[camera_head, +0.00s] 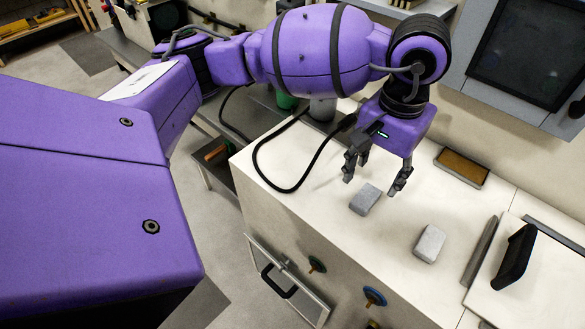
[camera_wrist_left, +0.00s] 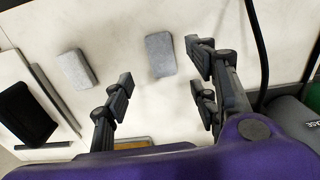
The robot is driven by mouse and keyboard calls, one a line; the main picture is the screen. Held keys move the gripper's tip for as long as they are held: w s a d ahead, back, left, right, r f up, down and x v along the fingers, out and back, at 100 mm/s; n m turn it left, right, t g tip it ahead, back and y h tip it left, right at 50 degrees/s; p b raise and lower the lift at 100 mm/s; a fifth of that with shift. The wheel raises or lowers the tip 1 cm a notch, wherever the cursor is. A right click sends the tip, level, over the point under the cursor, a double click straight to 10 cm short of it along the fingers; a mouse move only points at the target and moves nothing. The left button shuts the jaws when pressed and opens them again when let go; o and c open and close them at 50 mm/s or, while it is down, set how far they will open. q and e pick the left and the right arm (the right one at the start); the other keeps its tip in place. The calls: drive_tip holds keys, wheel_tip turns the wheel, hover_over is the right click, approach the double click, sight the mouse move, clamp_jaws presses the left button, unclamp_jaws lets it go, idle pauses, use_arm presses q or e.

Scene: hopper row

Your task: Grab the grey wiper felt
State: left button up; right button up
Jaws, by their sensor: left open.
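Two small grey blocks lie apart on the pale top of the cabinet. The darker grey one, which looks like the grey wiper felt (camera_head: 365,199), is also in the left wrist view (camera_wrist_left: 160,54). A lighter grey block (camera_head: 430,243) lies to its right, and it shows at left in the wrist view (camera_wrist_left: 75,69). My left gripper (camera_head: 370,184) points down, open and empty, above and just behind the darker block. In the wrist view its fingertips (camera_wrist_left: 160,80) are spread, with the darker block ahead between them, clear of both fingers. My right gripper is not in view.
A black handle (camera_head: 515,257) sits on a hatch at right, beside a grey metal strip (camera_head: 480,252). A black cable (camera_head: 268,178) loops over the left end. The front of the top is clear.

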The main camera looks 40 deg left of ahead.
sight(367, 196)
use_arm(q)
wheel_tip(367, 196, down, 6)
drive_tip(key=shift+a+f+p, duration=0.15)
drive_tip(key=shift+f+p, duration=0.1)
drive_tip(key=shift+p, duration=0.2)
drive_tip(key=shift+c, duration=0.5)
drive_tip(key=shift+r, duration=0.1)
drive_tip(key=c, duration=1)
